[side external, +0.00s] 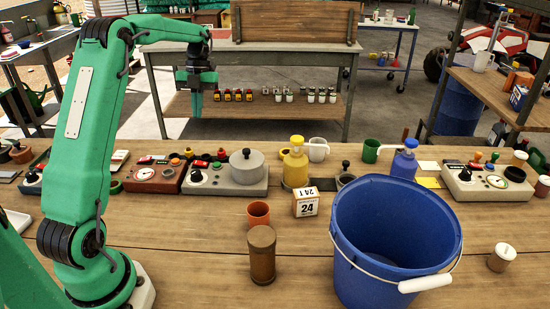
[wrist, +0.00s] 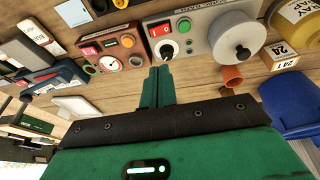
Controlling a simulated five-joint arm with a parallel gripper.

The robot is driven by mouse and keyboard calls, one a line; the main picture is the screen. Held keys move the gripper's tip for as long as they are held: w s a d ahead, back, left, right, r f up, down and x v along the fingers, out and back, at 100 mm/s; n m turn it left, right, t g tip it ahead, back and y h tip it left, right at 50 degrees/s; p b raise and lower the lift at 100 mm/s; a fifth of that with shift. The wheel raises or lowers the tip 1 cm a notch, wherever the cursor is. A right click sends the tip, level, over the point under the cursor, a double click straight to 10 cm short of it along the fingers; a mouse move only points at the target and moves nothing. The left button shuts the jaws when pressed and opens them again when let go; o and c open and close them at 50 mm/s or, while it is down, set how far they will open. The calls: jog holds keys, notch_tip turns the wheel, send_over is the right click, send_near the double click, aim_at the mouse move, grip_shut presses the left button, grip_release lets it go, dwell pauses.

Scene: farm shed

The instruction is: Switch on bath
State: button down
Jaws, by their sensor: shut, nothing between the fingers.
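The bath unit (side external: 228,190) is a grey box on the workbench, with a round grey pot (side external: 247,168) on its right side. In the wrist view the bath (wrist: 197,45) has a red rocker switch (wrist: 160,30), a green button (wrist: 184,25) and a black knob (wrist: 168,49). Its label is only partly legible. My gripper (side external: 195,108) is high above the back of the bench in the side view, pointing down. In the wrist view its fingers (wrist: 159,72) are together and empty, just below the knob in the picture. I see no contact with the bath.
A reddish-brown gauge unit (side external: 153,180) stands left of the bath. A yellow bottle (side external: 295,167), a date block (side external: 306,203) and an orange cup (side external: 258,214) are to its right or in front. A large blue bucket (side external: 392,245) fills the front right.

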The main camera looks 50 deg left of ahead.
jog(key=shift+f, duration=0.1)
send_near(197, 163)
jog(key=x, duration=0.5)
jog(key=shift+s+d, duration=0.1)
jog(key=shift+d, duration=0.15)
jog(key=shift+s+a+f, duration=0.1)
jog(key=shift+a+f, duration=0.05)
jog(key=shift+f, duration=0.55)
